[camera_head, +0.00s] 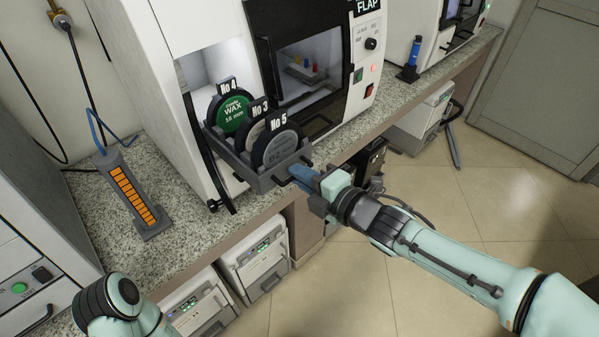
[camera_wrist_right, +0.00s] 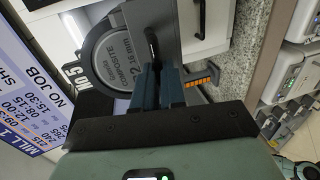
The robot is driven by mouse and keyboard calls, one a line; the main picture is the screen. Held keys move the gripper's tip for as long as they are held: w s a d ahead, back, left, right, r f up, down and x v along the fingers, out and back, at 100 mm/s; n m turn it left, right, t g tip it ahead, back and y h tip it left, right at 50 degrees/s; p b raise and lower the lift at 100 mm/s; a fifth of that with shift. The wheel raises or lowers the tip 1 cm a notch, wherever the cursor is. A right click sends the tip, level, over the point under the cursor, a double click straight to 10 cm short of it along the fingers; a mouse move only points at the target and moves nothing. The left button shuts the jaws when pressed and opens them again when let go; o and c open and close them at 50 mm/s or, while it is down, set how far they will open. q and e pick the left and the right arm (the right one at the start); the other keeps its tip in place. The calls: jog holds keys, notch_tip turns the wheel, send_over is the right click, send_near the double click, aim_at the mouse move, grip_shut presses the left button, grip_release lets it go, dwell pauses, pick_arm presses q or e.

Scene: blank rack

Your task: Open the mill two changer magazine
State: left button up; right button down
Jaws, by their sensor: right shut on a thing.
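The changer magazine (camera_head: 262,178) is a grey tray standing out from the front of a white mill (camera_head: 180,110). It holds upright discs labelled No 4 (camera_head: 231,112), No 3 (camera_head: 254,127) and No 5 (camera_head: 277,148). My right gripper (camera_head: 300,174) is at the magazine's front right end, its blue fingers shut on the dark magazine handle. The right wrist view shows the fingers (camera_wrist_right: 160,82) at the handle (camera_wrist_right: 152,40), beside the No 5 disc (camera_wrist_right: 127,48). The fingers partly hide the handle. My left gripper is out of view.
A black door (camera_head: 200,150) stands open at the bay's left side. A grey holder with orange strips (camera_head: 138,195) sits on the granite counter (camera_head: 190,235). White units (camera_head: 256,265) stand below.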

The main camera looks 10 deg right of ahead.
dwell(0.4)
jog(key=c, duration=1.2)
grip_release()
jog(key=shift+s+d, duration=0.1)
jog(key=shift+s, duration=0.05)
jog(key=p+v, duration=0.4)
jog(key=v, duration=0.9)
